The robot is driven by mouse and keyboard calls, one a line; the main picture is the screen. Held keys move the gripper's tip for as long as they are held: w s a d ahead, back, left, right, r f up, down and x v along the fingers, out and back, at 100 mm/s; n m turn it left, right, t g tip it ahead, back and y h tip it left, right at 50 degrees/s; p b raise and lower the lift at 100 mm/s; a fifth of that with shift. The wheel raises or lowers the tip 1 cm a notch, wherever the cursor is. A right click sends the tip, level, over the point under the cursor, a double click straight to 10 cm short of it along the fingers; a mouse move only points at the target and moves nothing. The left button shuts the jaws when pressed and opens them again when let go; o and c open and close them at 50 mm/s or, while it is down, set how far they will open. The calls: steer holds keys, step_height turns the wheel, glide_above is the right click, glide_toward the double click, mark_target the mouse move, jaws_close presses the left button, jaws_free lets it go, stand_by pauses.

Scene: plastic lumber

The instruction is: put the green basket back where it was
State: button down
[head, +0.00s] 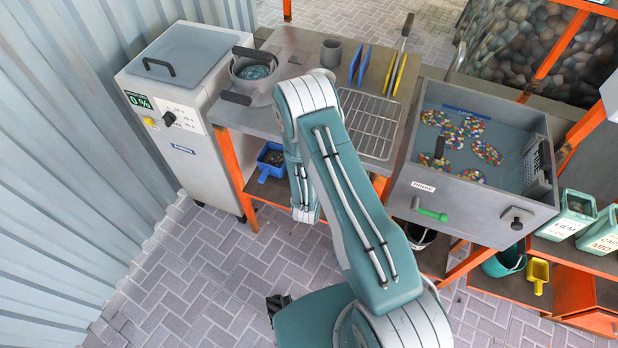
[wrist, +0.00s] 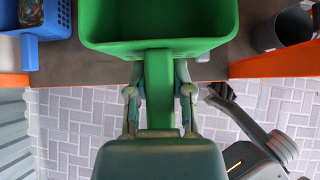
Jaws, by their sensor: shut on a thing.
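The green basket (wrist: 158,45) fills the top middle of the wrist view, with its handle pointing down toward me. My gripper (wrist: 160,85) is shut on that handle, one finger on each side. The basket is over the dark lower shelf (wrist: 95,68), between a blue basket and a dark bucket. I cannot tell whether it touches the shelf. In the head view my arm hides the basket and my gripper.
The blue basket (head: 270,160) stands on the lower shelf, left of my arm; it also shows in the wrist view (wrist: 55,18). The dark bucket (wrist: 283,30) is to the right. An orange post (head: 230,160) and the rinse tank (head: 470,205) flank the space.

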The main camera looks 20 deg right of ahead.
steer(key=w+f, duration=0.1)
steer(key=w, duration=0.1)
steer(key=w+a+f, duration=0.1)
steer(key=w, duration=0.1)
steer(key=w+f, duration=0.1)
steer(key=w, duration=0.1)
steer(key=shift+w+a+f, duration=0.1)
steer(key=shift+w+a, duration=0.05)
steer(key=shift+w, duration=0.25)
steer(key=w+f, duration=0.1)
steer(key=f, duration=0.1)
steer(key=w+a+f, duration=0.1)
steer(key=w, duration=0.1)
steer(key=w+f, duration=0.1)
steer(key=f, duration=0.1)
steer(key=shift+w+a+f, duration=0.25)
steer(key=shift+a+f, duration=0.1)
steer(key=shift+a, duration=0.05)
steer(key=shift+w+f, duration=0.15)
steer(key=shift+f, duration=1.5)
steer(key=c, duration=0.5)
jaws_free()
steer(key=shift+f, duration=0.1)
steer(key=v, duration=1.2)
